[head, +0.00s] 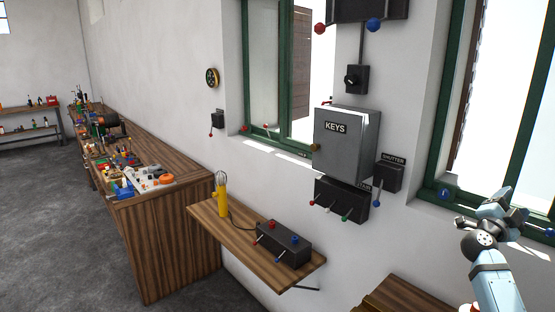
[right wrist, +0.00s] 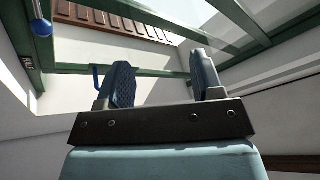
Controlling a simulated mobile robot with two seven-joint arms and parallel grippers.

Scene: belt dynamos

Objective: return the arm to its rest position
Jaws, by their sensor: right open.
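My right arm comes up from the lower right in the head view. Its gripper (head: 505,205) is in front of the right window, near the green frame and sill. In the right wrist view, the two blue fingers of the right gripper (right wrist: 162,82) stand apart with nothing between them. The window's green frame and a blue handle (right wrist: 97,78) lie beyond the fingers. My left gripper does not show in either view.
A grey KEYS box (head: 346,145) hangs on the wall, with lever boxes below it and a SHUTTER box (head: 389,175) at its right. A wooden shelf (head: 215,215) carries a yellow lamp (head: 221,200) and a black switch box (head: 283,243). A cluttered workbench (head: 165,205) stands at left.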

